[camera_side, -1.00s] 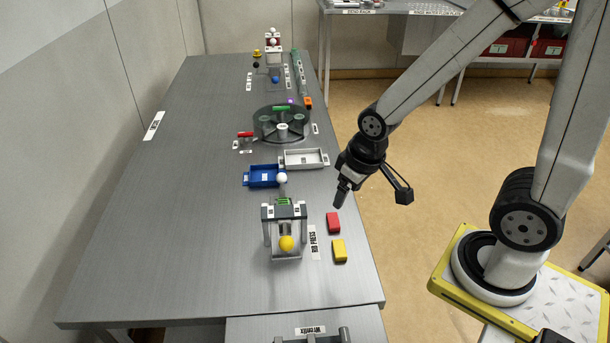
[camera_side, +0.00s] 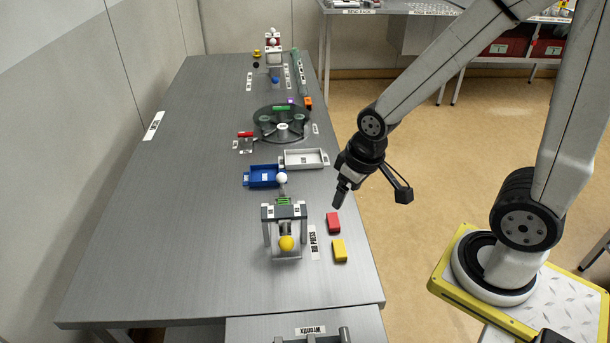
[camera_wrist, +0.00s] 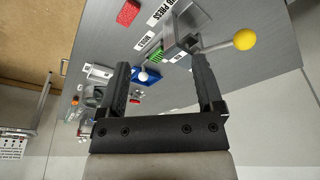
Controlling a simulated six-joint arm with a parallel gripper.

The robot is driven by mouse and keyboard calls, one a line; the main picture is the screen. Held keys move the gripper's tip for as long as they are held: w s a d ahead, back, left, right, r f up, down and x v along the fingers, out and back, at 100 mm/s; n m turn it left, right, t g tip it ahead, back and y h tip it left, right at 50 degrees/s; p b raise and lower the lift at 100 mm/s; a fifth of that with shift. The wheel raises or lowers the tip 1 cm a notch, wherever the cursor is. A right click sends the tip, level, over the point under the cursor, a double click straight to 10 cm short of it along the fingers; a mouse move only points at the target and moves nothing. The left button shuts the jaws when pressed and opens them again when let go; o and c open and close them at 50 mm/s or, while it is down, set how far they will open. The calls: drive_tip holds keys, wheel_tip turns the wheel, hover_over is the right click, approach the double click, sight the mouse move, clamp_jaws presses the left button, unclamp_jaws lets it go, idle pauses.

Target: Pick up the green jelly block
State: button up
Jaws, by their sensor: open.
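A small ridged green block (camera_side: 284,201), which looks like the green jelly block, sits at the back of the grey press in the side view. In the wrist view the green block (camera_wrist: 156,57) shows beyond my fingers, beside the press. My gripper (camera_side: 341,196) is open and empty. It hangs above the right side of the table, to the right of the press and apart from the block. In the wrist view my two fingers frame the green block from a distance.
The press (camera_side: 267,228) has a yellow knob (camera_side: 286,243) in front. Red (camera_side: 333,223) and yellow (camera_side: 339,250) blocks lie to its right. Behind are a blue tray (camera_side: 250,180), a white-knobbed lever (camera_side: 281,178), a grey tray (camera_side: 318,160) and a round turntable (camera_side: 262,130). The table's left is clear.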

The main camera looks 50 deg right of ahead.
drive_tip(key=w+f+n+g, duration=0.1)
drive_tip(key=w+f+n, duration=0.1)
drive_tip(key=w+n, duration=0.9)
drive_tip(key=n+g, duration=0.1)
drive_tip(key=n, duration=1.3)
approach(283, 202)
drive_tip(key=shift+s+a+f, duration=0.1)
drive_tip(key=shift+s+a, duration=0.35)
drive_tip(key=shift+s, duration=0.1)
drive_tip(key=shift+w+d+f+n+g, duration=0.1)
drive_tip(key=shift+w+f+n+g, duration=0.2)
drive_tip(key=shift+w+f+n, duration=0.45)
drive_tip(key=shift+s+r, duration=0.15)
drive_tip(key=shift+s, duration=0.1)
drive_tip(key=shift+f, duration=1.25)
drive_tip(key=shift+f, duration=2.6)
